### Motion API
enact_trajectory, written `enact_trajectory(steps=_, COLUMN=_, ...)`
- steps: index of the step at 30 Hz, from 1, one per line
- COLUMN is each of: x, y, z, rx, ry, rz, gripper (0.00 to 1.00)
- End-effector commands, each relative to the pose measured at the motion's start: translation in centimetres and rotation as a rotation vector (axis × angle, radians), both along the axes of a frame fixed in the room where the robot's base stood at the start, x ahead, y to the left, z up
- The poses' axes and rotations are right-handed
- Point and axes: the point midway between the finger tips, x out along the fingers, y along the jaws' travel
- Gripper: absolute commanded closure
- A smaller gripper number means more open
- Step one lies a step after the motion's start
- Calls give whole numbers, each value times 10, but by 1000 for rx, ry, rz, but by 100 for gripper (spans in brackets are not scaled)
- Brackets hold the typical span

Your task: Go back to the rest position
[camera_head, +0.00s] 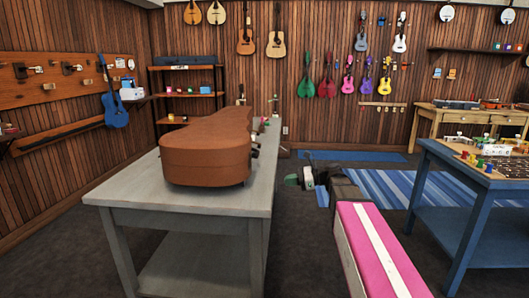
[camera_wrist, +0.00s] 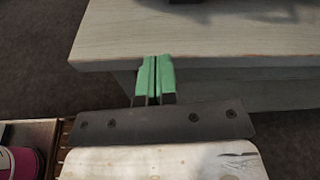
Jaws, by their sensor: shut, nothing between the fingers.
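My gripper (camera_wrist: 155,78) shows in the wrist view with its two green fingers together, shut and empty. The fingertips appear close to the edge of a pale grey table (camera_wrist: 200,35); I cannot tell whether they touch it. In the head view my gripper's green tips (camera_head: 292,180) show small, to the right of the grey table (camera_head: 125,190). A brown instrument case (camera_head: 205,150) lies on that table.
A blue table (camera_head: 465,190) with small coloured items stands at the right. A blue striped rug (camera_head: 385,185) lies on the floor behind. A wooden workbench (camera_head: 450,118) stands at the back right. Dark floor is clear at the left. Ukuleles and guitars hang on the walls.

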Motion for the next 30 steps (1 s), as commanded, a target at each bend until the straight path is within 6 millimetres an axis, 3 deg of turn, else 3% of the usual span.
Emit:
enact_trajectory(steps=1, x=-12, y=-1, z=-24, rx=-78, ry=-52, rz=8, gripper=100)
enact_trajectory(steps=9, x=-66, y=-31, z=-149, rx=-563, ry=-403, rz=217, gripper=100)
enact_trajectory(steps=15, x=-114, y=-74, z=-223, rx=-889, ry=-655, rz=559, gripper=100)
enact_trajectory(steps=21, x=-153, y=-118, z=-264, rx=-1090, ry=-833, rz=956, gripper=100)
enact_trajectory(steps=25, x=-165, y=-135, z=-275, rx=-1142, ry=-890, rz=1133, gripper=100)
enact_trajectory(steps=30, x=-169, y=-142, z=-278, rx=-1159, ry=-912, rz=1203, gripper=100)
